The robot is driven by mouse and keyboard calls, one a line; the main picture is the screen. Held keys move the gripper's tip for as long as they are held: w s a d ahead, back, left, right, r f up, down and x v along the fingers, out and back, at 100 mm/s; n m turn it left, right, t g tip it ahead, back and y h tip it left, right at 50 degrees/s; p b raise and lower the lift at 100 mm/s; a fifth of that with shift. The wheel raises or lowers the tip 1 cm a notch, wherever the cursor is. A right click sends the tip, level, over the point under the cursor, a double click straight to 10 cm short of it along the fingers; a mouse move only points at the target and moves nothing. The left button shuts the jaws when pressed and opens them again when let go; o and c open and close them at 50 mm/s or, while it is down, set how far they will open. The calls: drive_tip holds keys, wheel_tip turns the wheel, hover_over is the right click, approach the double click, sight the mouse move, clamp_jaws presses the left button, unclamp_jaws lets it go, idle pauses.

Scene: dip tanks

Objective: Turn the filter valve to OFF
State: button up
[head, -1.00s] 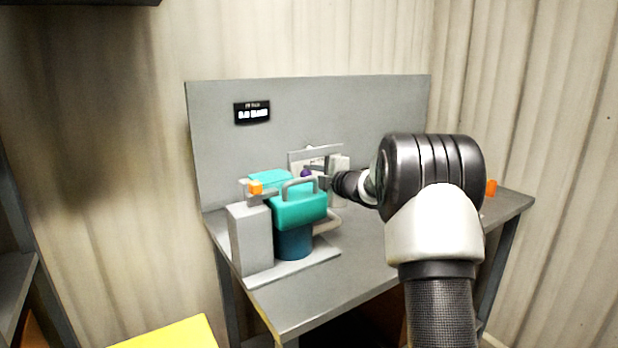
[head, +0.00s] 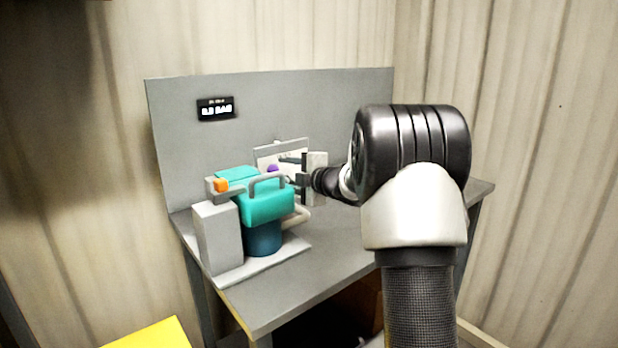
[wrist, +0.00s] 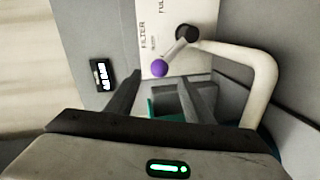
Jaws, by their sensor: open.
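The filter valve is a short grey lever (wrist: 176,49) on a white panel (wrist: 150,25) marked FILTER. It runs from a dark pivot (wrist: 187,33) to a purple ball knob (wrist: 160,68). The knob also shows in the head view (head: 273,169), partly behind the teal pump. Part of a second word, beginning FUL, shows near the pivot; no OFF mark is readable. My gripper (wrist: 163,80) is open, with the knob just beyond and between its fingertips in the wrist view. I see no clear contact. In the head view my gripper (head: 298,183) is right of the knob.
A teal pump (head: 265,205) with a grey handle stands on the grey bench (head: 290,285), beside a grey block (head: 217,240) and an orange piece (head: 221,185). A pale curved pipe (wrist: 262,75) passes close to the lever. A small display (head: 216,109) is on the backboard.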

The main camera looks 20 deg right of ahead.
drive_tip(key=p+v, duration=0.1)
drive_tip(key=v, duration=1.1)
drive_tip(key=shift+s, duration=0.25)
drive_tip(key=shift+r, duration=0.1)
